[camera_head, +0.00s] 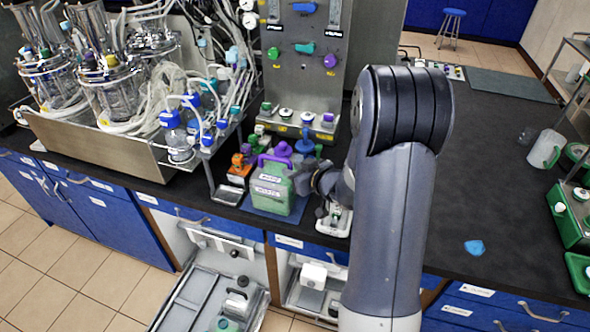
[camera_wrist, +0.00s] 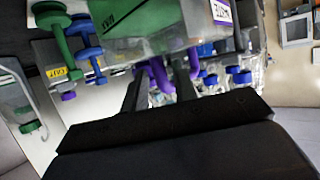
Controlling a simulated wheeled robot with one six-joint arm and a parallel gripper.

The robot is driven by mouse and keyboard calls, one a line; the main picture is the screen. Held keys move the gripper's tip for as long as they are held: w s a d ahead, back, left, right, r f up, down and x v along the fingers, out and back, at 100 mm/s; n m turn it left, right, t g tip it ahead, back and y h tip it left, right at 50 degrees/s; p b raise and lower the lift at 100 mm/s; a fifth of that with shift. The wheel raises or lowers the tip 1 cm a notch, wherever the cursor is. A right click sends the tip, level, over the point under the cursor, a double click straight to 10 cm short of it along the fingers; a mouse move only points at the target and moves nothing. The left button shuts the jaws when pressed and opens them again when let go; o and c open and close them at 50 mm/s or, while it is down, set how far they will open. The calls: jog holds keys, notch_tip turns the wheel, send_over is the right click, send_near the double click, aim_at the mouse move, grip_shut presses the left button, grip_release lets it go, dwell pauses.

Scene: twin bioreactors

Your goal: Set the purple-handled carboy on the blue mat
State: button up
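The carboy (camera_head: 270,190) is a translucent green container with white labels and a purple handle (camera_head: 275,159). It stands upright near the front edge of the dark bench. A blue-grey mat (camera_head: 297,210) shows around its base; I cannot tell whether the base touches it. My gripper (camera_head: 306,179) is just right of the carboy, partly hidden by my arm. In the wrist view, the two dark fingers of my gripper (camera_wrist: 158,88) are apart. A purple handle (camera_wrist: 157,74) shows between and beyond them, with a green body (camera_wrist: 140,18) above. No firm grip is visible.
An orange item (camera_head: 238,166) and a small tray are left of the carboy, and a white device (camera_head: 334,221) is right. A metal panel (camera_head: 305,80) stands behind. Glass bioreactors (camera_head: 110,85) fill the left. The bench right of my arm is mostly clear, with a blue piece (camera_head: 475,247).

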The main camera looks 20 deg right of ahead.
jog(key=shift+o, duration=0.5)
jog(key=v, duration=1.2)
